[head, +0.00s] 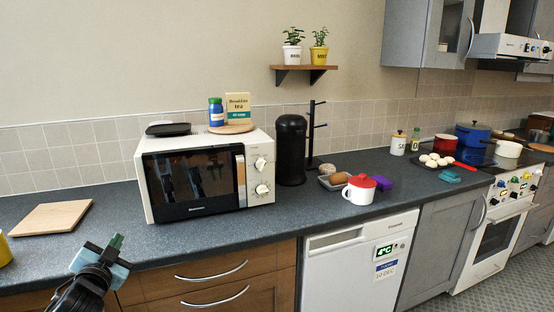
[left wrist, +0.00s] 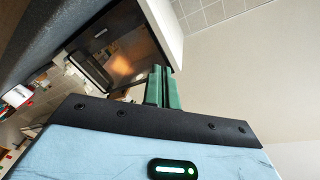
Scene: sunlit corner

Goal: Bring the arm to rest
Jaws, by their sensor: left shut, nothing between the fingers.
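My left gripper (head: 116,241) is in the lower left of the head view, in front of the counter and below the wooden board. Its green fingers (left wrist: 162,88) are together in the left wrist view, with nothing between them. The dark microwave door (left wrist: 115,45) shows beyond the fingers in that view; how far off it is I cannot tell. My right gripper is in neither view.
A white microwave (head: 205,175) stands on the dark counter (head: 110,225), right of my left gripper. A wooden board (head: 50,217) lies on the counter at the left. A red-lidded white mug (head: 358,191) stands near the counter's front edge. Wooden drawers (head: 215,278) are below.

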